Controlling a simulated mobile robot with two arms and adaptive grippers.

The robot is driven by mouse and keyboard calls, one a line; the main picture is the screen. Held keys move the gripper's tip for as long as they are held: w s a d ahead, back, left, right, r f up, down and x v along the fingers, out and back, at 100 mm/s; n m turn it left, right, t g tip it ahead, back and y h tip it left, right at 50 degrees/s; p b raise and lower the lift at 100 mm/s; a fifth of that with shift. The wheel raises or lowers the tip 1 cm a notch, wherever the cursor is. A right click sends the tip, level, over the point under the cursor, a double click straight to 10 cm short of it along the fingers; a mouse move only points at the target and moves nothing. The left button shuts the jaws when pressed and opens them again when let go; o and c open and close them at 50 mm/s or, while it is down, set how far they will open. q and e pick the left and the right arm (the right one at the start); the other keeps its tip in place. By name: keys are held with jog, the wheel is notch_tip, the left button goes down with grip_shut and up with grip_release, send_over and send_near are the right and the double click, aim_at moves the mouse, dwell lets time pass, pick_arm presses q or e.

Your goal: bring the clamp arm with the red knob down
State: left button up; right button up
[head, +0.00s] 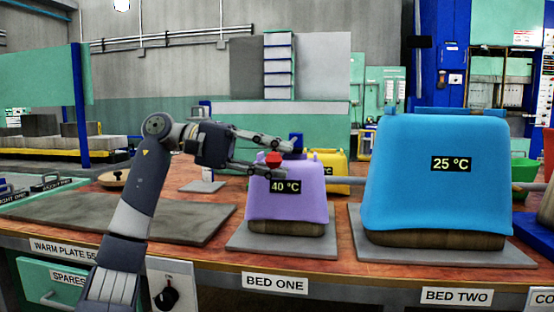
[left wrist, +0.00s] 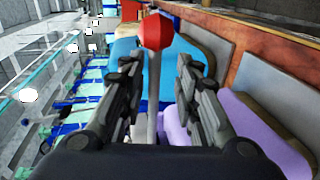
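The red knob (head: 274,159) shows in the head view in front of the top of the purple 40 °C block (head: 300,205). In the left wrist view the red knob (left wrist: 156,31) caps a grey clamp arm (left wrist: 153,85). My left gripper (head: 285,158) reaches in from the left with its fingers apart, one above and one below the knob in the head view. In the left wrist view my left gripper (left wrist: 160,68) is open, with the grey arm between its fingers and the knob just beyond the tips. I cannot tell whether either finger touches. My right gripper is not in view.
The large blue 25 °C block (head: 435,190) stands on BED TWO, to the right. A yellow block (head: 335,172) sits behind the purple one. A flat grey plate (head: 150,222) lies on the bench at left. The bench front carries labels and a black dial (head: 166,298).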

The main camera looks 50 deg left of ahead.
pick_arm(q)
jog(key=v, duration=1.1)
jog(key=shift+s+a, duration=0.2)
jog(key=shift+a, duration=0.05)
